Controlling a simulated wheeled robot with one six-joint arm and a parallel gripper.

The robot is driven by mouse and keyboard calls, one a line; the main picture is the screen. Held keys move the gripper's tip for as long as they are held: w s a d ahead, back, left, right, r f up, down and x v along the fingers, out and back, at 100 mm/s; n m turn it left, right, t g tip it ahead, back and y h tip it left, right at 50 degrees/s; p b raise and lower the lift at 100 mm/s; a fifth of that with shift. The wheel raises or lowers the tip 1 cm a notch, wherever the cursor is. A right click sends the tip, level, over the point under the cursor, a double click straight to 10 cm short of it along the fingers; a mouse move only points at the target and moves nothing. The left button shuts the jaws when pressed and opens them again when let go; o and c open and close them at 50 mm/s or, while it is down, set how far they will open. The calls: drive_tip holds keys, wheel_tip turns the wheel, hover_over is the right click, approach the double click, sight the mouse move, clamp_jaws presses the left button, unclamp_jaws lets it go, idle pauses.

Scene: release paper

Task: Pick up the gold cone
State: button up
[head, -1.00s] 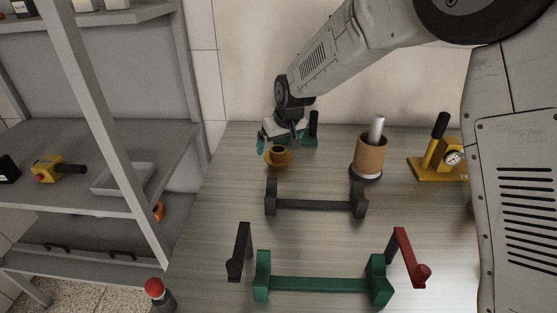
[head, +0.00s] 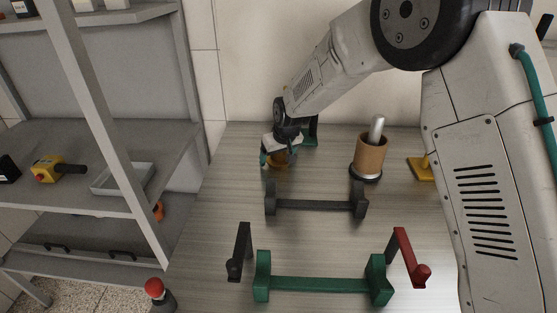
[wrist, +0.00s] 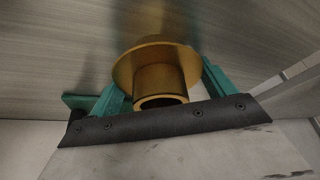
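The gold cone (head: 279,162) stands on the table near the back wall, mostly hidden in the head view by my gripper (head: 279,156). In the wrist view the gold cone (wrist: 155,70) shows a wide round flange and a narrower hollow neck facing the camera. My gripper (wrist: 162,88) has a teal finger on each side of it, spread about as wide as the flange. The fingers look open around the cone; I cannot tell whether either one touches it.
A green tool (head: 312,128) stands close behind my gripper. A brown cup with a grey rod (head: 370,155) stands to the right. A dark bracket (head: 315,204) and a green bracket (head: 318,284) lie in front. A grey shelf (head: 100,150) is at left.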

drive_tip(key=shift+r, duration=0.1)
wheel_tip(320, 180, up, 8)
drive_tip(key=r, duration=0.1)
wheel_tip(320, 180, up, 17)
drive_tip(key=m+h, duration=0.2)
drive_tip(key=m, duration=0.4)
hover_over(376, 128)
drive_tip(key=w, duration=0.2)
drive_tip(key=shift+w+d+r+t, duration=0.1)
drive_tip(key=shift+d+t, duration=0.3)
drive_tip(key=shift+d, duration=0.05)
drive_tip(key=shift+f, duration=2.9)
drive_tip(key=shift+f, duration=4.2)
drive_tip(key=shift+c, duration=0.2)
